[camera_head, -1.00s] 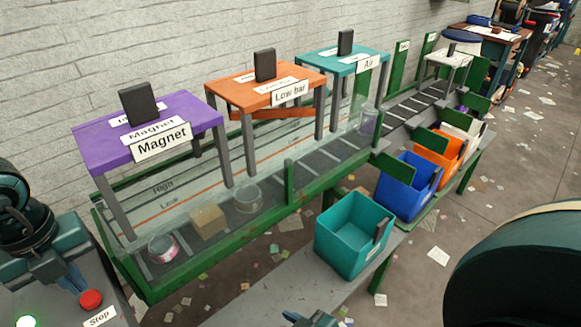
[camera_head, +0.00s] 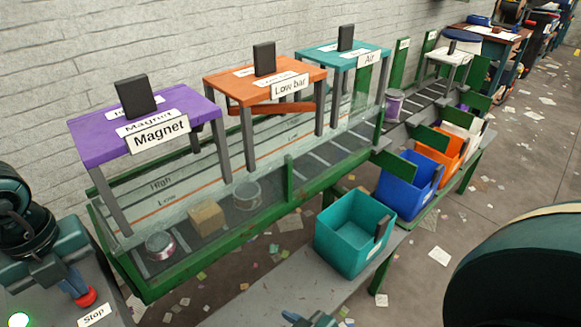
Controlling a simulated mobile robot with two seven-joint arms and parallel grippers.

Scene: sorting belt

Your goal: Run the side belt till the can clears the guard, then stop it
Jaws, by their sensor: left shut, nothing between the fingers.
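A purple can with a pale band (camera_head: 394,104) stands upright on the belt just past the far end of the clear guard (camera_head: 222,218). It shows unobscured there, beyond the teal "Air" frame (camera_head: 343,55). My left gripper (camera_head: 82,292) is shut and empty, its fingertips at the red stop button (camera_head: 86,297) above the "Stop" label; I cannot tell if the button is pressed. A lit green button (camera_head: 18,320) is at the lower left corner. My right gripper (camera_head: 297,318) shows only partly at the bottom edge, and its jaws are unclear.
Behind the guard are a pink-and-silver can (camera_head: 160,245), a cardboard box (camera_head: 206,217) and a grey can (camera_head: 246,194). Teal (camera_head: 350,240), blue (camera_head: 404,190) and orange (camera_head: 441,157) bins line the near side. Purple (camera_head: 150,130) and orange (camera_head: 265,83) frames straddle the belt.

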